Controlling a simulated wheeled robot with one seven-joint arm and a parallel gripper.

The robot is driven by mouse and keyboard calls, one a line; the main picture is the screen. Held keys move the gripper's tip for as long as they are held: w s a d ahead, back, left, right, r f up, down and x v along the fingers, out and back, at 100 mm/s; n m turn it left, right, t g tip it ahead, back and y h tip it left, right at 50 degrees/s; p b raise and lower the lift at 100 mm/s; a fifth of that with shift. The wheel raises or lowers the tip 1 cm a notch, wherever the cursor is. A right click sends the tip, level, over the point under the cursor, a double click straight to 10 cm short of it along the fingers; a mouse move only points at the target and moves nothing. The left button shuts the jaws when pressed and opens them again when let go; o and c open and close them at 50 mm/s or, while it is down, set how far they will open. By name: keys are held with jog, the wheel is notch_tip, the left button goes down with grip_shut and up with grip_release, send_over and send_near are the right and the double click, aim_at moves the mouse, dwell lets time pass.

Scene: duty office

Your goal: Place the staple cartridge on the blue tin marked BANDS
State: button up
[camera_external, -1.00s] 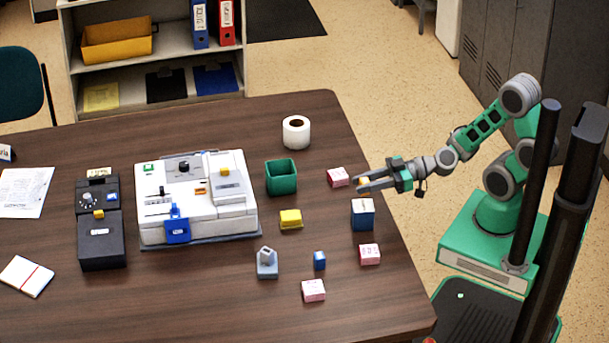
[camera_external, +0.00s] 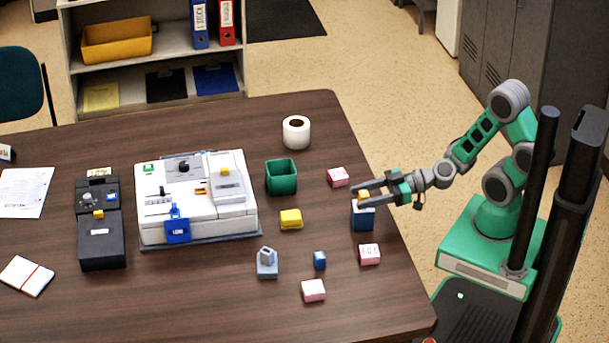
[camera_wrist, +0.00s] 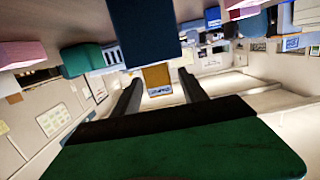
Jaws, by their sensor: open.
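The blue tin (camera_external: 362,221) stands near the table's right edge. A small orange-yellow block, apparently the staple cartridge (camera_external: 361,196), sits at the top of the tin. My gripper (camera_external: 357,197) is over the tin, with a finger on each side of the block. In the wrist view, which looks upside down, the orange block (camera_wrist: 157,78) adjoins the dark blue tin (camera_wrist: 146,35). Gaps show between the block and both fingers, so the jaws are open around it. The BANDS marking cannot be read.
Pink boxes stand behind (camera_external: 337,177) and in front (camera_external: 369,254) of the tin. A green open container (camera_external: 281,178), a yellow block (camera_external: 290,219), a small blue block (camera_external: 319,261) and a white roll (camera_external: 296,132) stand to the left. Bare tabletop lies between them.

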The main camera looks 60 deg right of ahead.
jog(key=shift+r+p, duration=0.3)
jog(key=shift+p, duration=0.05)
jog(key=s+d+r+p, duration=0.2)
jog(key=s+d+r, duration=0.2)
jog(key=r, duration=0.4)
notch_tip(320, 180, down, 8)
jog(key=g+h, duration=0.3)
jog(key=g, duration=0.1)
jog(key=s+d+m+g+h, duration=0.2)
jog(key=d+m+h, duration=0.2)
jog(key=d, duration=0.4)
jog(key=s+d+m+g+h, duration=0.3)
jog(key=d+m+h, duration=0.1)
jog(key=d, duration=0.4)
jog(key=shift+d+m, duration=0.15)
jog(key=shift+m, duration=0.25)
jog(key=shift+s+r, duration=0.1)
dwell(4.0)
